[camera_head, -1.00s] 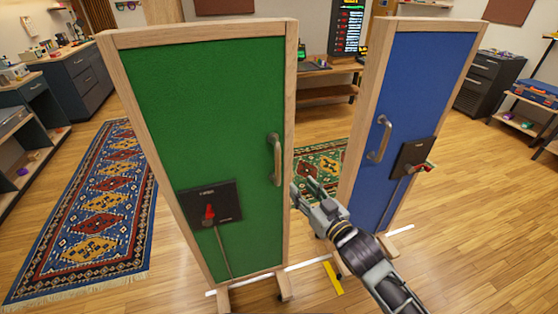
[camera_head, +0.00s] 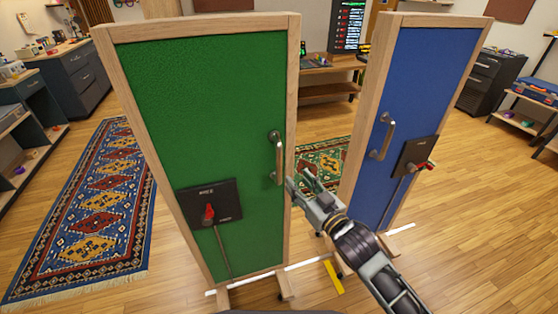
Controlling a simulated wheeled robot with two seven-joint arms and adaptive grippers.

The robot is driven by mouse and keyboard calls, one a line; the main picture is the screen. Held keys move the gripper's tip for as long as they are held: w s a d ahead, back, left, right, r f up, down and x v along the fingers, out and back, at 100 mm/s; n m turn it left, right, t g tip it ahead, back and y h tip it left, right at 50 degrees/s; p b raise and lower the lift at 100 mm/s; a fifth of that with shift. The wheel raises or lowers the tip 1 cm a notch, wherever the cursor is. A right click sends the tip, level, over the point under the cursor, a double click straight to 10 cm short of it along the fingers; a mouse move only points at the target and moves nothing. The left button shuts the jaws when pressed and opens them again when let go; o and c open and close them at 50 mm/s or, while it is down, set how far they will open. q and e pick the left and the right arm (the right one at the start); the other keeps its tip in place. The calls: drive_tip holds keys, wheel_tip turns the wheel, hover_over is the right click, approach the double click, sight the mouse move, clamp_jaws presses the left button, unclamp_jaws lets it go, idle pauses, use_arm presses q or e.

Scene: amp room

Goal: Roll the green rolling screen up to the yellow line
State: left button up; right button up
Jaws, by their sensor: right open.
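The green rolling screen (camera_head: 205,110) stands upright in a wooden frame at centre left. It has a metal handle (camera_head: 279,158) near its right edge and a black plate with a red lever (camera_head: 209,213) lower down. The yellow line (camera_head: 334,277) is a short strip on the floor, right of the screen's foot. My right gripper (camera_head: 299,184) is open and empty, just right of and below the handle, its fingertips near the screen's right frame post. I cannot tell whether it touches the post. My left gripper is not in view.
A blue screen (camera_head: 425,100) with its own handle and red lever stands to the right, with a gap between. A white line (camera_head: 305,263) runs along the floor under both. A patterned rug (camera_head: 90,225) lies left. Open wood floor is at right.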

sight(281, 162)
drive_tip(key=shift+x, duration=5.35)
drive_tip(key=shift+w+a, duration=0.3)
drive_tip(key=shift+w, duration=0.2)
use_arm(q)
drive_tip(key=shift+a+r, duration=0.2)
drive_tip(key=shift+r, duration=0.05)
use_arm(e)
drive_tip(key=shift+w+a, duration=0.2)
drive_tip(key=shift+w, duration=0.1)
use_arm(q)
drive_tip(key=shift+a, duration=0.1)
use_arm(e)
clamp_jaws()
